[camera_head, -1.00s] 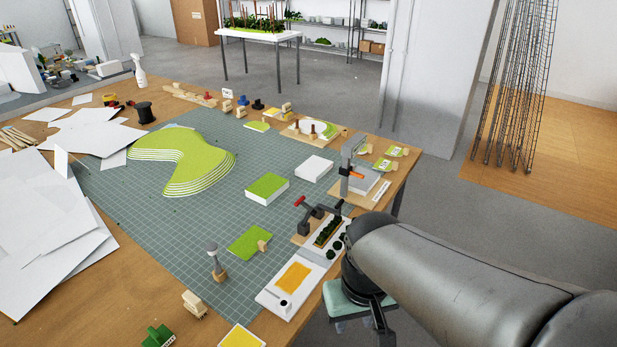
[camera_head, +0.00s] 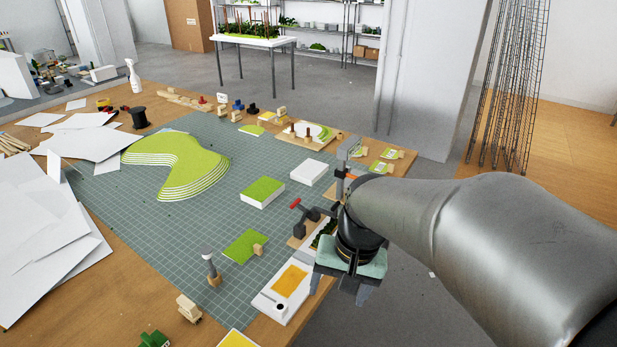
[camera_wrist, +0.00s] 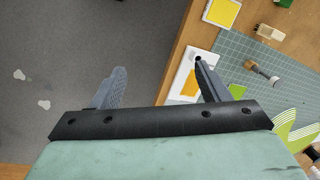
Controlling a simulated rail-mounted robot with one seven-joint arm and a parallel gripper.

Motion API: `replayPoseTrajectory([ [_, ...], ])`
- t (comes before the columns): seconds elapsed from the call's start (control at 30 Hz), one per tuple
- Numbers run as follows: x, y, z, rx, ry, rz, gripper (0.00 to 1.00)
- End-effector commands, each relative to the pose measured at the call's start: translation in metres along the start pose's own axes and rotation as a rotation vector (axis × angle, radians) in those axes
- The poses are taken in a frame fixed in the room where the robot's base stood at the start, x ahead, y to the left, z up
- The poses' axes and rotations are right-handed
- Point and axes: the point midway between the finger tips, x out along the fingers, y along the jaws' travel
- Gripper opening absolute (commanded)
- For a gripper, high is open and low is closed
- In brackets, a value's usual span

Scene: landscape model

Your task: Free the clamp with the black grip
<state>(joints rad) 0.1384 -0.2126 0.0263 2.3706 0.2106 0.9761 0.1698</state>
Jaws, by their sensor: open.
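A toggle clamp with a red grip (camera_head: 296,204) stands at the mat's right edge, beside a small planted model base (camera_head: 322,238). A second dark lever shows just right of it, and my arm partly covers that area. I cannot tell for sure which lever has the black grip. My gripper (camera_head: 348,287) is open and empty. It hangs past the table's right edge, right of the white board with the yellow patch (camera_head: 290,278). In the wrist view my fingers (camera_wrist: 160,70) are spread over bare floor and the table edge, with no clamp visible.
A white block (camera_head: 309,172), a green-topped block (camera_head: 262,191) and a flat green piece (camera_head: 245,245) lie on the cutting mat (camera_head: 215,235). A grey upright stand (camera_head: 342,160) is near the far right corner. Open floor lies right of the table.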

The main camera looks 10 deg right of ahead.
Motion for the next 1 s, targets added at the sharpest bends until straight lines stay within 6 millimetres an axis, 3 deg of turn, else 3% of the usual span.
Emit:
replayPoseTrajectory([
  [0.03,0.012,-0.003,-0.030,0.148,-0.032,-0.054,0.69],
  [0.13,0.023,-0.009,-0.089,0.455,-0.097,-0.189,0.69],
  [0.27,0.040,0.000,-0.173,0.838,-0.196,-0.381,0.69],
  [0.4,0.058,0.036,-0.265,1.217,-0.325,-0.614,0.69],
  [0.5,0.069,0.073,-0.318,1.434,-0.420,-0.778,0.69],
  [0.6,0.075,0.108,-0.355,1.584,-0.501,-0.912,0.69],
  [0.73,0.079,0.137,-0.380,1.686,-0.567,-1.019,0.69],
  [0.87,0.080,0.142,-0.388,1.715,-0.589,-1.051,0.69],
  [1.0,0.088,0.128,-0.394,1.712,-0.590,-1.048,0.69],
])
